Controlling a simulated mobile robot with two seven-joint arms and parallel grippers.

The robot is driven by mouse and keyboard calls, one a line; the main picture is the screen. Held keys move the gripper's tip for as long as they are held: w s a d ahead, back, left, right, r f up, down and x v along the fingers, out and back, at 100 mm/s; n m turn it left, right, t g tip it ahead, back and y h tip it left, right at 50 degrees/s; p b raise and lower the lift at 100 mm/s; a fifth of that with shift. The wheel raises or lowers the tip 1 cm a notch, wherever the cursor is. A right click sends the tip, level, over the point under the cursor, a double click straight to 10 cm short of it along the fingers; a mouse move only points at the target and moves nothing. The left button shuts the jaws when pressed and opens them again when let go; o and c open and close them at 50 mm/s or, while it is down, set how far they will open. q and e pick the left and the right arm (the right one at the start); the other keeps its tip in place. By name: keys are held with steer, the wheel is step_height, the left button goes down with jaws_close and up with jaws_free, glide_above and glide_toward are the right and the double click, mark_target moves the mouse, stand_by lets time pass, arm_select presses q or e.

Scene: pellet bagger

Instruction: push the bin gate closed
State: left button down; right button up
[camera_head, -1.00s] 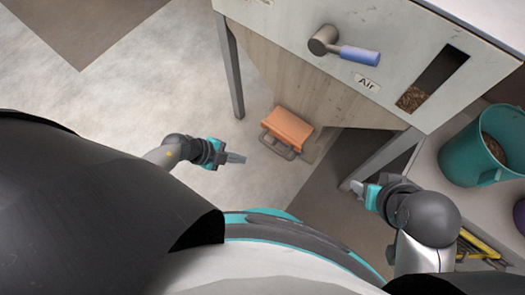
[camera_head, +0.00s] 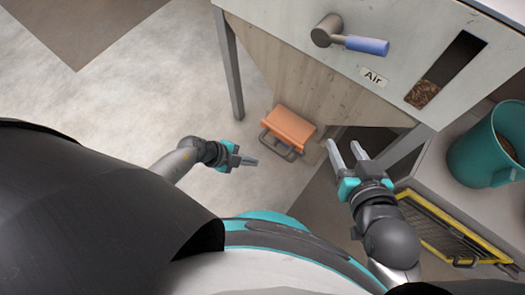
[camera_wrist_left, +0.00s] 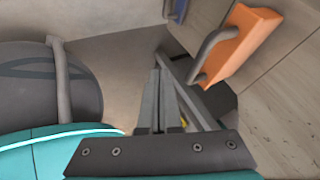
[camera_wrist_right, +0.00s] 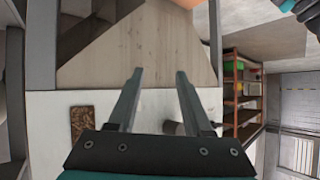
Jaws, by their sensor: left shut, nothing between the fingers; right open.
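The bin gate shows as an orange block (camera_head: 291,126) with a grey bar handle (camera_head: 272,146), low on the wooden hopper (camera_head: 300,85). It also shows in the left wrist view as an orange block (camera_wrist_left: 250,42). My left gripper (camera_head: 251,161) is shut and empty, just left of and below the handle in the head view, apart from it. In the left wrist view its fingers (camera_wrist_left: 158,95) lie left of the handle. My right gripper (camera_head: 346,147) is open and empty, to the right of the gate. In the right wrist view its spread fingers (camera_wrist_right: 160,72) face the hopper.
The bin's white front panel (camera_head: 290,20) carries a blue-handled lever (camera_head: 365,45), an "Air" label and a pellet window (camera_head: 424,94). Metal legs (camera_head: 231,70) support it. A teal bucket (camera_head: 480,155) and a yellow-edged tray (camera_head: 450,225) lie right. Floor at left is clear.

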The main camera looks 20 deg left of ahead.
arm_select(q)
steer(key=shift+w+d+f+b, duration=0.1)
steer(key=shift+w+d+b, duration=0.35)
steer(key=shift+w, duration=0.25)
steer(key=shift+w+d+f+b, duration=0.15)
steer(key=shift+w+d+b, duration=0.3)
steer(key=shift+w, duration=0.3)
steer(key=shift+w+d+f+b, duration=0.1)
steer(key=shift+w+d+b, duration=0.2)
steer(key=shift+w+b, duration=0.3)
arm_select(e)
steer(key=shift+s+a+r+m+t+y, duration=0.25)
steer(key=shift+a+r+t+y, duration=0.3)
steer(key=shift+a+r+t, duration=0.55)
steer(key=shift+s+a+r+m+t+y, duration=0.3)
steer(key=shift+a+t+y, duration=0.35)
steer(key=shift+t, duration=0.85)
arm_select(q)
steer(key=shift+w, duration=0.1)
arm_select(e)
steer(key=shift+w+r, duration=0.1)
steer(key=shift+w, duration=0.1)
